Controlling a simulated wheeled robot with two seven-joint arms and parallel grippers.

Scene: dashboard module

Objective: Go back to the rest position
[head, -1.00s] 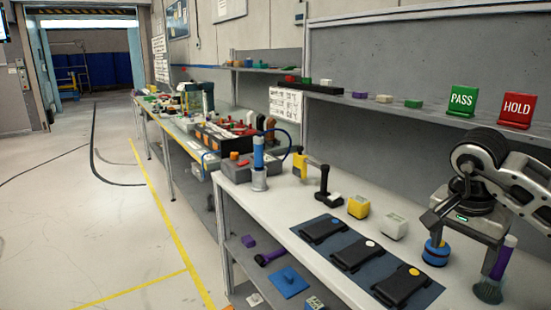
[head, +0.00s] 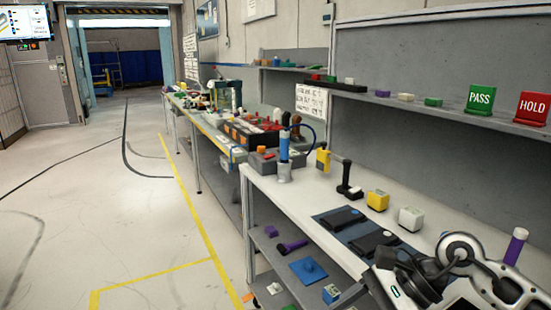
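My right arm comes in at the lower right corner of the head view. Its wrist and the body of my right gripper (head: 398,288), with a small green light, are low in the frame, in front of the workbench (head: 292,204). The fingertips are cut off or hidden, so I cannot see whether they are open or hold anything. My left arm and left gripper are not in view.
Dark modules (head: 340,219) lie on a blue mat (head: 352,233). The floor (head: 110,210) at left is clear.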

